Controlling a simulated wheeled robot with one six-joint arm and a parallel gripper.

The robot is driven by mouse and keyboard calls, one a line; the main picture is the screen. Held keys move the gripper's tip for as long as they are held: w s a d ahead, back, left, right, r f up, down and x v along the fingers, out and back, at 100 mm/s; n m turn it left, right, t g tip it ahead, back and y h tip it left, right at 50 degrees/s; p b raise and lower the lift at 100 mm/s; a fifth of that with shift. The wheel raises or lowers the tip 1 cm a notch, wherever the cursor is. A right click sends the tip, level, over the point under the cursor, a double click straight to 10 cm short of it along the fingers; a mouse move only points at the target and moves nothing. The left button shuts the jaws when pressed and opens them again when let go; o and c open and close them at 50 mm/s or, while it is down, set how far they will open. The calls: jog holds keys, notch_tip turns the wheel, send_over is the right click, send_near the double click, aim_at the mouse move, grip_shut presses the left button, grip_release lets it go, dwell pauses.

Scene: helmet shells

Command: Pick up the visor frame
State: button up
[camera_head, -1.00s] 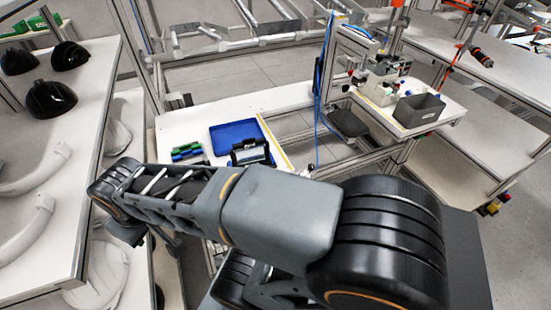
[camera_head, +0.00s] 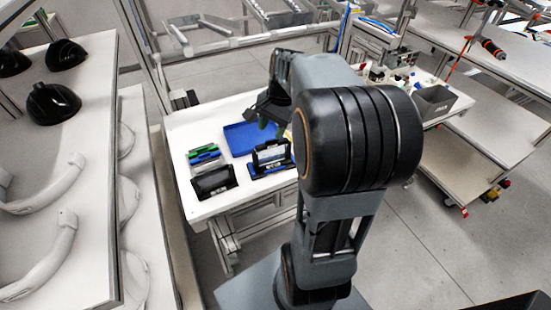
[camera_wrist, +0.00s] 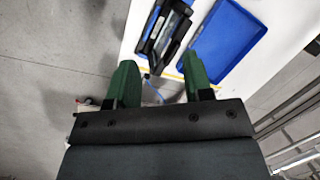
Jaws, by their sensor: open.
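Two black frame-like pieces lie on the white table; I cannot tell for sure which is the visor frame. One black frame (camera_head: 213,183) lies at the near left of the table. The other, a black-and-blue frame (camera_head: 271,158), stands beside the blue tray (camera_head: 247,139). In the wrist view, a black-and-blue piece (camera_wrist: 165,32) lies beyond my fingertips, left of the blue tray (camera_wrist: 232,42). My gripper (camera_wrist: 159,64) is open, with green fingers wide apart and nothing between them. In the head view my gripper (camera_head: 264,122) is above the table, near the tray.
Green and blue small parts (camera_head: 203,154) lie at the table's left. A shelf (camera_head: 95,150) on the left holds black helmet shells (camera_head: 52,103) and white curved pieces (camera_head: 45,190). A grey bin (camera_head: 434,101) stands on a bench at the right. Open floor shows at the lower right.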

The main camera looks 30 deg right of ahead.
aim_at(289, 142)
jog(key=w+d+f+m+y, duration=0.2)
jog(key=d+m, duration=0.5)
jog(key=d, duration=0.4)
jog(key=shift+m, duration=0.3)
jog(key=x, duration=0.4)
jog(key=d+x, duration=0.1)
jog(key=x, duration=0.2)
jog(key=shift+s+f+p, duration=0.15)
jog(key=shift+f+p, duration=0.05)
jog(key=shift+p, duration=0.1)
jog(key=shift+p+x, duration=0.3)
jog(key=shift+x, duration=2.85)
jog(key=shift+c, duration=0.3)
grip_shut()
